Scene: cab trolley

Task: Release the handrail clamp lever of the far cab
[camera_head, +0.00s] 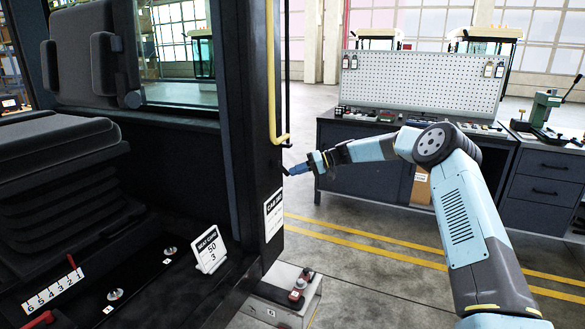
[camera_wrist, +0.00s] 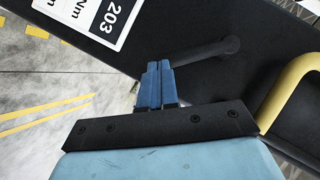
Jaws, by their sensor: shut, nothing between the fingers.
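A black cab post (camera_head: 257,110) stands close, with a yellow handrail (camera_head: 272,70) along it. The handrail also shows at the right of the wrist view (camera_wrist: 290,92). A dark lever (camera_wrist: 205,52) lies on the black post in the wrist view, its round pivot end at the right and its bar running left to the fingertips. My gripper (camera_head: 287,172) is at the post's edge just below the handrail's lower end. In the wrist view my gripper (camera_wrist: 158,68) has its blue fingers together, beside the lever's free end; whether they touch it I cannot tell.
A white label (camera_head: 273,214) is on the post below my gripper. The cab's seat (camera_head: 55,160) is at the left. A workbench with a pegboard (camera_head: 425,80) stands behind my arm. Open floor with yellow lines (camera_head: 370,242) lies between.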

